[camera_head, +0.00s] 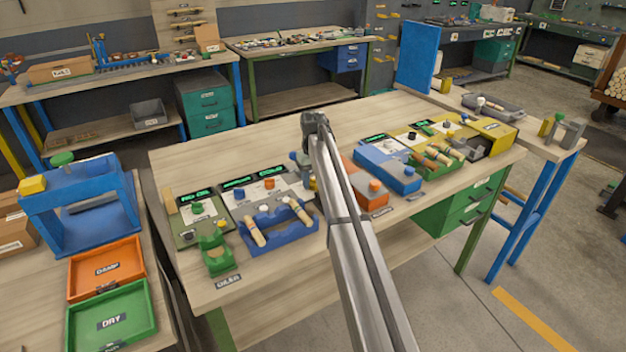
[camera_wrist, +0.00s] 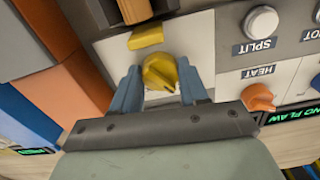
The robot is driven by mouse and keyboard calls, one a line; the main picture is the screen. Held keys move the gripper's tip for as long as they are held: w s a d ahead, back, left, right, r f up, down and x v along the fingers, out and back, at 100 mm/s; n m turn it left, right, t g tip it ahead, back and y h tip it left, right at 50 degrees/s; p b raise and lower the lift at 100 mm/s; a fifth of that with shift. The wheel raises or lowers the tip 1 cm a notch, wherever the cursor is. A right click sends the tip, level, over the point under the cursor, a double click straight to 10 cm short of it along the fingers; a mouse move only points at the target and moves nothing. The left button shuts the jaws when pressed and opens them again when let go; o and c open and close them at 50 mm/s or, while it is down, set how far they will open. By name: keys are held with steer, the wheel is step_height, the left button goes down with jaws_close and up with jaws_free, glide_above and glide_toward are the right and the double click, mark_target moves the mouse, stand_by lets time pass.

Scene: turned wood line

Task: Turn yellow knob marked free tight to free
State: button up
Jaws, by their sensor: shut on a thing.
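The yellow knob (camera_wrist: 160,72) sits on a pale panel in the wrist view. It has a raised ridge across its face. My gripper (camera_wrist: 160,86) has its two blue fingers on either side of the knob, shut on it. The free and tight markings cannot be read, so I cannot tell which setting the knob is at. In the head view my arm covers most of this spot, and the knob cannot be made out clearly there.
An orange knob (camera_wrist: 258,97) marked HEAT and a white knob (camera_wrist: 262,22) marked SPLIT are to the right in the wrist view. A yellow block (camera_wrist: 146,38) lies just above the yellow knob. In the head view, a blue rack (camera_head: 278,229) stands left of my arm.

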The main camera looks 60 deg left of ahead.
steer(key=shift+n, duration=1)
steer(key=o, duration=1.1)
steer(key=shift+c, duration=0.2)
step_height(320, 180, up, 14)
steer(key=shift+w+f, duration=0.1)
